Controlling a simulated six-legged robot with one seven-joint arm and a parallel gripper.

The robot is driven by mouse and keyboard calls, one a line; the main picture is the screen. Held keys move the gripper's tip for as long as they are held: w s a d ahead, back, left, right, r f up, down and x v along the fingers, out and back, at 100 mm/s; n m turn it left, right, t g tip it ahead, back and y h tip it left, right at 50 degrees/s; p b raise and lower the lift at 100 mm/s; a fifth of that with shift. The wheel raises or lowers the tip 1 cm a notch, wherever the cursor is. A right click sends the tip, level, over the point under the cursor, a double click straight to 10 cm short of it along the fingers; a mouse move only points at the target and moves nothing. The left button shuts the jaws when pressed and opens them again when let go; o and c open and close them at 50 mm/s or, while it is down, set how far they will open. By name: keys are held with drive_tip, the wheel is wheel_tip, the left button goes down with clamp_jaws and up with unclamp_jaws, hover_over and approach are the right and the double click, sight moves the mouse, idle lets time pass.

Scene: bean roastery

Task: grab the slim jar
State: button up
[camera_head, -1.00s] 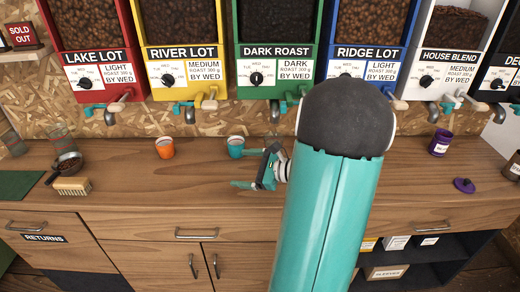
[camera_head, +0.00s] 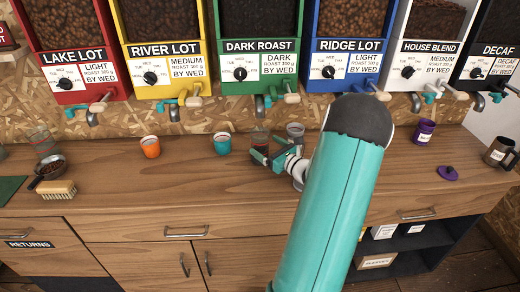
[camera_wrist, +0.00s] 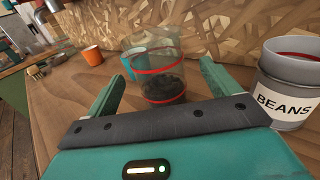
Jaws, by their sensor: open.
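A clear glass jar with red bands and dark contents at its bottom, which looks like the slim jar, stands upright on the wooden counter. In the wrist view the jar (camera_wrist: 163,88) is ahead of my gripper (camera_wrist: 160,80), between the lines of its two spread fingers. In the head view the jar (camera_head: 260,137) is small and partly covered by my gripper (camera_head: 268,152), which reaches in from the right. My gripper is open and holds nothing. I cannot tell how far the fingers reach along the jar's sides.
A grey tin labelled BEANS (camera_wrist: 288,88) stands close right of my right finger. A teal cup (camera_head: 221,144) and an orange cup (camera_head: 150,147) stand left of the jar. A brush (camera_head: 55,190) lies farther left. Bean dispensers (camera_head: 256,75) overhang the back. The counter's front is clear.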

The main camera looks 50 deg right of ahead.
drive_tip(key=shift+w+d+r, duration=0.1)
drive_tip(key=shift+w+d, duration=0.1)
drive_tip(key=shift+w, duration=1.2)
drive_tip(key=shift+w+d, duration=0.2)
drive_tip(key=shift+w, duration=1.15)
drive_tip(key=c, duration=1.3)
drive_tip(key=shift+r, duration=0.15)
